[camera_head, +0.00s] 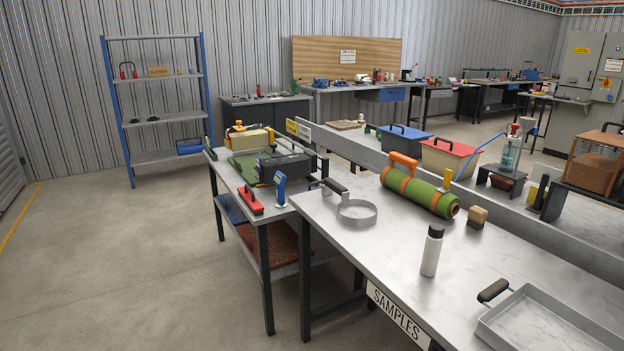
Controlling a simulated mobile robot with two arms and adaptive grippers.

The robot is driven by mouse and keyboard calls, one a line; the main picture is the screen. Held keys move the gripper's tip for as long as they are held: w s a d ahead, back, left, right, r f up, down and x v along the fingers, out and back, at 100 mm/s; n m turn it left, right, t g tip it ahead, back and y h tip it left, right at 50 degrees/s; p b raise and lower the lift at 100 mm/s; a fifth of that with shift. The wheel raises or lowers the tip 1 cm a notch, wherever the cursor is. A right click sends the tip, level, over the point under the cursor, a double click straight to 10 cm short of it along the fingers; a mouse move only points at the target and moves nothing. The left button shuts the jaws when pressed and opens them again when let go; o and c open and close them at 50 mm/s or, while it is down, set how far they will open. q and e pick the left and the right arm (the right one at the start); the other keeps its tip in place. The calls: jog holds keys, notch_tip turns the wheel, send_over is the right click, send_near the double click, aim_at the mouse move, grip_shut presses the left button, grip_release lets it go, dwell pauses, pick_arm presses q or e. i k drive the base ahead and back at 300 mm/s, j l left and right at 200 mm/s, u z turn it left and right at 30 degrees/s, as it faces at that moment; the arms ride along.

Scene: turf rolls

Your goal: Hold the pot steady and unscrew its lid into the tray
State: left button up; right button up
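A white pot (430,257) with a black lid (436,231) stands upright near the front edge of the metal table (385,255). The lid sits on top of the pot. A shallow square metal tray (497,333) with a black handle lies at the lower right, cut off by the picture's edge. Its visible floor looks empty. Neither of my grippers is in view, and nothing touches the pot.
A round metal dish (357,221) with a black handle sits at the table's left end. A green turf roll (425,194) with orange bands lies behind the pot, with a wooden block (477,215) beside it. Bare tabletop surrounds the pot. A "SAMPLES" sign (397,318) hangs at the front edge.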

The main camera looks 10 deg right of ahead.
aim_at(432, 248)
jog(key=i+j+z, duration=0.1)
jog(key=z, duration=0.25)
jog(key=i+j+z, duration=0.15)
jog(key=i+z, duration=0.2)
jog(key=i+j+z, duration=0.1)
jog(key=z, duration=0.25)
jog(key=j, duration=0.1)
